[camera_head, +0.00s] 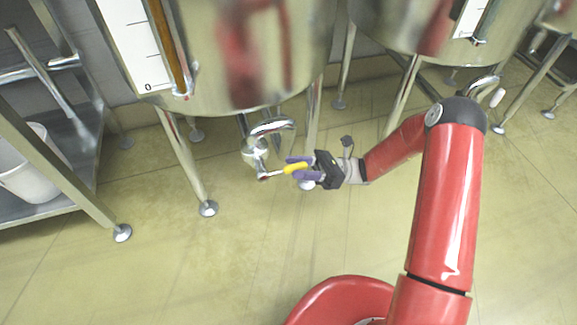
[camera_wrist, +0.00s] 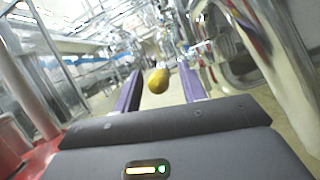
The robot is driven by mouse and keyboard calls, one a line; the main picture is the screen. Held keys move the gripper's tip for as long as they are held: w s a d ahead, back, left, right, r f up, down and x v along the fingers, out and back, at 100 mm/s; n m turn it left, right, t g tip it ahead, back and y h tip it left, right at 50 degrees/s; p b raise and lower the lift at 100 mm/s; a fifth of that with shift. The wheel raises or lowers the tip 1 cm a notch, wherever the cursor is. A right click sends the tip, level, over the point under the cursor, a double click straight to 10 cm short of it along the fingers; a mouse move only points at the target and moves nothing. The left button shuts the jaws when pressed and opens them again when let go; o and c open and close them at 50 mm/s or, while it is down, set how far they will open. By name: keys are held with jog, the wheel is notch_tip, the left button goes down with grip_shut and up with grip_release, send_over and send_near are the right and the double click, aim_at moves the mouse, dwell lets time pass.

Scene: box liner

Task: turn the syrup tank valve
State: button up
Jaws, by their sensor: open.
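The syrup tank (camera_head: 250,55) is a large shiny steel vessel on legs, with a level gauge on its front left. Under it, a steel outlet valve (camera_head: 254,150) carries a lever with a yellow handle (camera_head: 295,168). My gripper (camera_head: 298,168) has purple fingers and reaches in from the right, with the handle's end between them. In the wrist view the yellow handle (camera_wrist: 158,81) is seen end-on between the two open fingers (camera_wrist: 160,92). I cannot tell whether either finger touches it.
A second steel tank (camera_head: 410,25) stands to the right, with its own outlet and pale handle (camera_head: 497,97). Tank legs (camera_head: 186,155) stand on the greenish floor. A metal shelf rack (camera_head: 60,155) with a white bucket (camera_head: 35,175) is at the left. The front floor is clear.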

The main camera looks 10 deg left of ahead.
jog(key=shift+x, duration=1.45)
grip_shut()
